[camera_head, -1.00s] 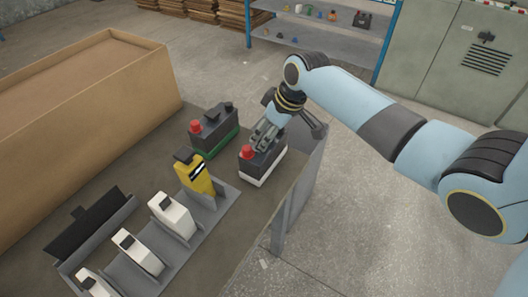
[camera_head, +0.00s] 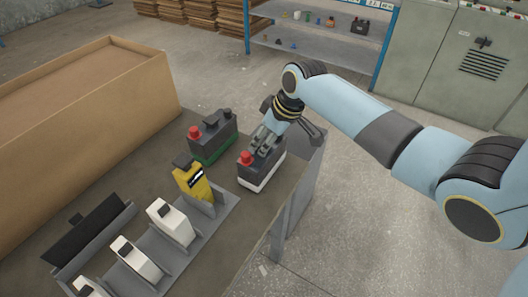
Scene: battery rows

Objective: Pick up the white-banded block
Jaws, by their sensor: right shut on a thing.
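The white-banded block (camera_head: 256,176) is dark grey with a white band round its base and a red cap on its left end. It stands upright on the bench near the right edge. My right gripper (camera_head: 262,144) reaches down from the upper right and is shut on the top of this block. The fingers hide part of the block's top. I cannot see a gap under the block. My left gripper is not in view.
A similar green-banded block (camera_head: 212,139) stands close behind, to the left. A grey rack (camera_head: 196,232) holds a yellow unit (camera_head: 191,183) and several white ones. A large cardboard box (camera_head: 90,125) fills the left. The bench (camera_head: 268,207) ends just right of the block.

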